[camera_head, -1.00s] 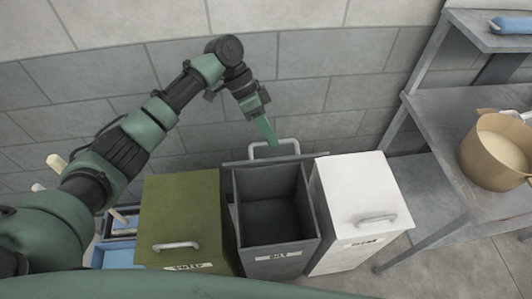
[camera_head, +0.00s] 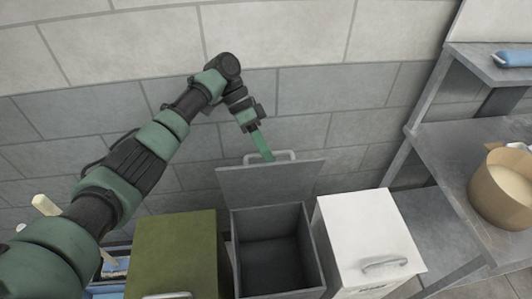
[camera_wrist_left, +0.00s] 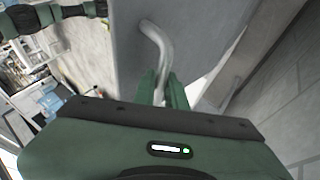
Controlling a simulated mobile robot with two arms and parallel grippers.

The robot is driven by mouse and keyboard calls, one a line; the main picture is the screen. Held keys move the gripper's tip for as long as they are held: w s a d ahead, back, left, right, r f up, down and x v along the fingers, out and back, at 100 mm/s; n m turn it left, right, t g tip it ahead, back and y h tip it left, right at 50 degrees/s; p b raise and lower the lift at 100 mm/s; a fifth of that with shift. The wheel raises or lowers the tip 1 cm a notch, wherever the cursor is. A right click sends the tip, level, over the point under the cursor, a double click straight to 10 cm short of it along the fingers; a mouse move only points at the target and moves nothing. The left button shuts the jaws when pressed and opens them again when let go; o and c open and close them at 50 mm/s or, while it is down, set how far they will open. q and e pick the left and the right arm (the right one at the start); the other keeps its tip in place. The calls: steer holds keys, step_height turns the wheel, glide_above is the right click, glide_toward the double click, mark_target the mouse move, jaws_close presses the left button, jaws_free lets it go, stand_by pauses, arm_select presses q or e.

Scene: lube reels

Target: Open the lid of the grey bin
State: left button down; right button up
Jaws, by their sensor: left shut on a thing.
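The grey bin (camera_head: 234,262) stands between the green and white bins, and its empty inside shows. Its lid (camera_head: 272,184) is raised and tilted at the back edge of the bin, with its broad face towards me. A light metal handle (camera_head: 284,155) sits on the lid's top edge. My left gripper (camera_head: 268,157) is shut on this handle. In the left wrist view, the fingers (camera_wrist_left: 163,92) close around the curved handle bar (camera_wrist_left: 158,42), with the grey lid (camera_wrist_left: 205,35) behind it. My right gripper is not in view.
A green bin (camera_head: 176,250) stands left of the grey bin, its lid down. A white bin (camera_head: 352,235) stands right of it, also shut. A metal shelf unit (camera_head: 450,150) with a tan pot (camera_head: 500,190) is at the right. A tiled wall rises behind the bins.

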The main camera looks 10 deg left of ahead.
arm_select(q)
steer(key=shift+s+a+f, duration=0.1)
steer(key=shift+a+f, duration=0.15)
steer(key=shift+f, duration=0.25)
steer(key=c, duration=1.5)
jaws_free()
steer(key=shift+o, duration=0.2)
steer(key=shift+w, duration=0.35)
steer(key=shift+r, duration=0.15)
steer(key=shift+s, duration=0.1)
steer(key=b+v, duration=0.2)
steer(key=v, duration=0.5)
steer(key=shift+w+r, duration=0.2)
steer(key=shift+r, duration=0.1)
steer(key=shift+a, duration=0.15)
